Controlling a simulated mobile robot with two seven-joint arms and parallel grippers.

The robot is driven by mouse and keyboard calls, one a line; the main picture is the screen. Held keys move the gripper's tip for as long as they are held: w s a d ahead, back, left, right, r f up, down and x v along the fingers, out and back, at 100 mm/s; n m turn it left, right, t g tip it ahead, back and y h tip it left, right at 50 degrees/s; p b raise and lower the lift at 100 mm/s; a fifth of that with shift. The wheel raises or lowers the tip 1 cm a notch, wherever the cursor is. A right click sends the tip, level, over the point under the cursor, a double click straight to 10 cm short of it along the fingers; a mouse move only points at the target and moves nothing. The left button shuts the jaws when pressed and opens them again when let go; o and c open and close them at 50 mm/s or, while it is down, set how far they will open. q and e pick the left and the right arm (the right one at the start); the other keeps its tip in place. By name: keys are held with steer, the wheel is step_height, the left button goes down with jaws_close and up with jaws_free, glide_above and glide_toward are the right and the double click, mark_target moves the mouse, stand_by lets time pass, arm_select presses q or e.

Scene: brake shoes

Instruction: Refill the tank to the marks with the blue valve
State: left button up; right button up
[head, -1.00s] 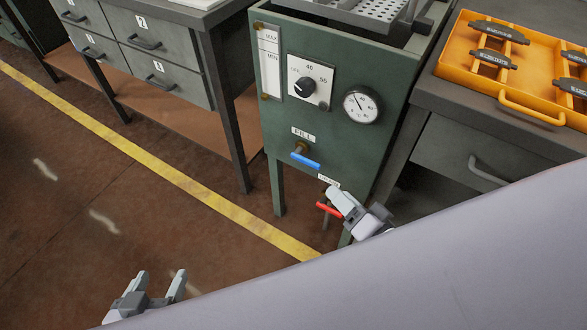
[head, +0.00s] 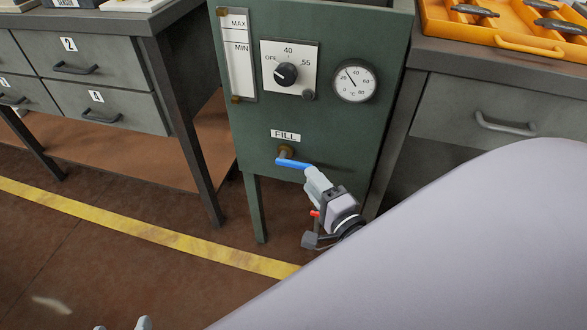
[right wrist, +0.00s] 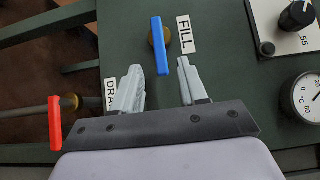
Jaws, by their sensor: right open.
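The blue valve (head: 292,163) sticks out under the FILL label on the front of the green tank (head: 340,125). Its lever points right in the head view. My right gripper (head: 310,172) is open at the lever's free end. In the right wrist view, the blue lever (right wrist: 159,45) reaches between the two spread fingertips (right wrist: 160,72), with gaps on both sides. The level gauge (head: 239,55) with MAX and MIN marks is at the tank's upper left; I cannot make out the liquid level. My left gripper (head: 122,324) shows only its spread fingertips at the bottom edge.
A red drain valve (right wrist: 55,124) sits close beside my right gripper. A dial knob (head: 285,74) and a temperature gauge (head: 354,81) are above. A drawer bench (head: 85,85) stands left, and another bench with an orange tray (head: 520,42) stands right.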

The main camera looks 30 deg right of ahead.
mark_target(301, 168)
steer(key=shift+w+d+b, duration=0.15)
steer(key=shift+w, duration=1.5)
steer(key=shift+w+d+b, duration=0.1)
steer(key=shift+w+b, duration=0.05)
steer(key=shift+w, duration=1.5)
jaws_close()
